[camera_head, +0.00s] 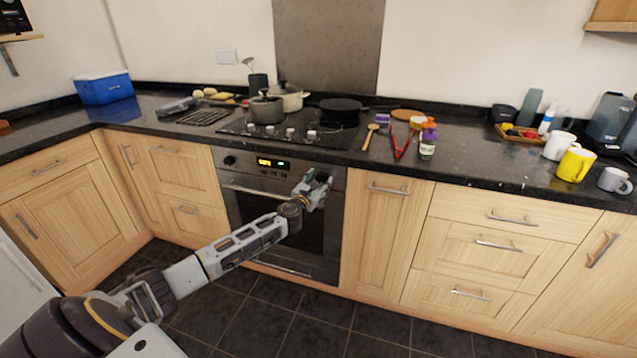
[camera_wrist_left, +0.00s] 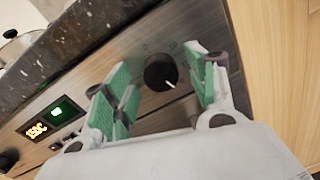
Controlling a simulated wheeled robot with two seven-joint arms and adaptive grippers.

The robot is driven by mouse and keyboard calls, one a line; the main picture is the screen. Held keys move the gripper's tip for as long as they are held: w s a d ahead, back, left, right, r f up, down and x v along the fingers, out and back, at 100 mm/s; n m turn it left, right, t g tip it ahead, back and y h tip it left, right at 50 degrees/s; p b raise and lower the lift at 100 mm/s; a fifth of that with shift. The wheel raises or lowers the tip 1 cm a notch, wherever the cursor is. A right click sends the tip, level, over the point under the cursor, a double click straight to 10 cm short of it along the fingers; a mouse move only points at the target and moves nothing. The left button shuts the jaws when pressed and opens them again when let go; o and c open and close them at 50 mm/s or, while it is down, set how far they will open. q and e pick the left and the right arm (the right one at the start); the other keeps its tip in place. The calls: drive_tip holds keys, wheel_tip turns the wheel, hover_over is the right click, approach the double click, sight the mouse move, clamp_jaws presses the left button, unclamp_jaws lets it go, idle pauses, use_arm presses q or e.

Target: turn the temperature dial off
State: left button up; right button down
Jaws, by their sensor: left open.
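The oven (camera_head: 245,192) has a metal front panel with two dials and a display. The right-hand dial (camera_wrist_left: 161,72) is round and black; its white mark points to the lower right in the left wrist view. My left gripper (camera_head: 316,186) is open in front of this dial, and its arm covers part of the oven door. In the left wrist view the green-padded fingers (camera_wrist_left: 160,66) stand on either side of the dial. I cannot tell whether they touch it. The display (camera_wrist_left: 50,122) is lit orange and green. The left-hand dial (camera_head: 229,160) is black. My right gripper is not in view.
The dark granite counter edge (camera_head: 400,172) runs above the panel. The hob (camera_head: 295,130) holds pots and a pan (camera_head: 341,105). A wooden cupboard (camera_head: 385,235) adjoins the oven on the right. The floor (camera_head: 270,315) before the oven is clear apart from my arm.

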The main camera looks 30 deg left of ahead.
use_arm(q)
drive_tip(key=shift+w, duration=0.1)
drive_tip(key=c, duration=1)
drive_tip(key=shift+c, duration=0.2)
